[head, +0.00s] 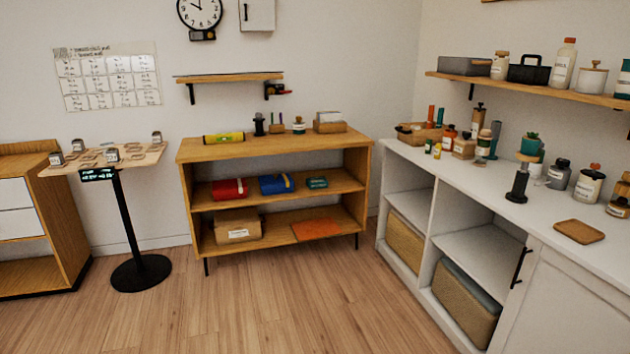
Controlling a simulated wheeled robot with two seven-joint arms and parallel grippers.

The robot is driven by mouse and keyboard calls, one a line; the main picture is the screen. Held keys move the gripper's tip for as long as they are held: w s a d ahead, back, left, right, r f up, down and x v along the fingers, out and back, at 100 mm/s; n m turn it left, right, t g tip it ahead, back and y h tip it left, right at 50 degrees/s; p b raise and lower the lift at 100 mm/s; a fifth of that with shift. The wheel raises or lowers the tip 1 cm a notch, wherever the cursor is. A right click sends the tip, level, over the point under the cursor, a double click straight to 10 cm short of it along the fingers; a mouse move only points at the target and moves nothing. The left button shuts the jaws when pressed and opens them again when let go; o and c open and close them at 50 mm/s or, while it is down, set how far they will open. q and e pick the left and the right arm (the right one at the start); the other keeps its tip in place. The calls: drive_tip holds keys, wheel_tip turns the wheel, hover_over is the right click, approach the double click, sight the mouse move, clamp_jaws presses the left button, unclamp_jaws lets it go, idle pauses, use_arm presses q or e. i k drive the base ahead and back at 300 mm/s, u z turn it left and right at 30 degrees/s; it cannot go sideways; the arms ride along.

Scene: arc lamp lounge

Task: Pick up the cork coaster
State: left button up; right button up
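A flat, tan-brown square with rounded corners (579,231) lies on the white counter (540,225) at the right; it looks like the cork coaster, though its texture is too small to be sure. Nothing rests on it. A dark upright stand-like object (517,186) is to its left, and jars stand behind it. Several small flat tan pieces (112,155) also lie on the tall stand table at the left, too small to identify. Neither of my grippers is in view.
A white lidded jar (589,185) and a grey jar (558,174) stand behind the square. A wooden shelf (530,90) with containers hangs above the counter. A wooden bookcase (275,150) stands at the back wall. The wood floor (290,300) in front is clear.

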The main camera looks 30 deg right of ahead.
sight(583, 234)
drive_tip(key=z, duration=0.25)
drive_tip(key=i, duration=2.15)
drive_tip(key=z, duration=0.8)
